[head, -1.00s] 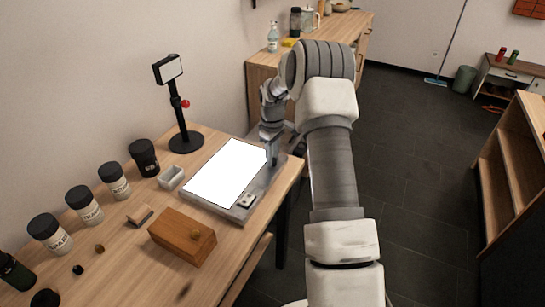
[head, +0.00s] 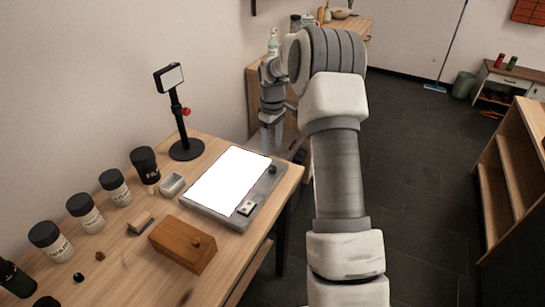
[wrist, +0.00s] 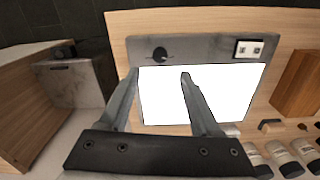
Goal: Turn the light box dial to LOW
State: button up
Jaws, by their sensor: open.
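The light box (head: 262,190) lies on the wooden table with its white panel lit. Its dark round dial (head: 272,169) is on the grey border, near the far right corner. The dial also shows in the wrist view (wrist: 160,54), beyond and between my fingertips; its setting marks are too small to read. My gripper (head: 271,138) is open and empty, raised above and a little beyond the dial, apart from it. In the wrist view, my gripper (wrist: 160,74) has its two fingers spread over the box.
A small switch plate (head: 246,208) sits on the box's near border. A wooden box (head: 180,246), a small grey tray (head: 172,184), several dark-lidded jars (head: 115,185) and a black lamp stand (head: 186,148) stand left of the box. A cabinet is behind my gripper.

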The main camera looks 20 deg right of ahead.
notch_tip(320, 180, up, 9)
jog(key=shift+p, duration=0.4)
jog(key=s+a+r+m+t+h+p, duration=0.1)
jog(key=s+a+r, duration=0.5)
jog(key=s+r, duration=0.15)
jog(key=s+a+r+m+t, duration=0.2)
jog(key=s+a+r, duration=0.3)
jog(key=s+r, duration=0.25)
jog(key=s+a+m+t+p, duration=0.1)
jog(key=s+a, duration=0.1)
jog(key=s, duration=0.7)
jog(key=s+a+m+t+y, duration=0.1)
jog(key=s+a+m, duration=0.1)
jog(key=s, duration=0.7)
jog(key=shift+a+f+t+p, duration=0.3)
jog(key=shift+a+p, duration=0.05)
jog(key=shift+a, duration=0.45)
jog(key=shift+s, duration=0.1)
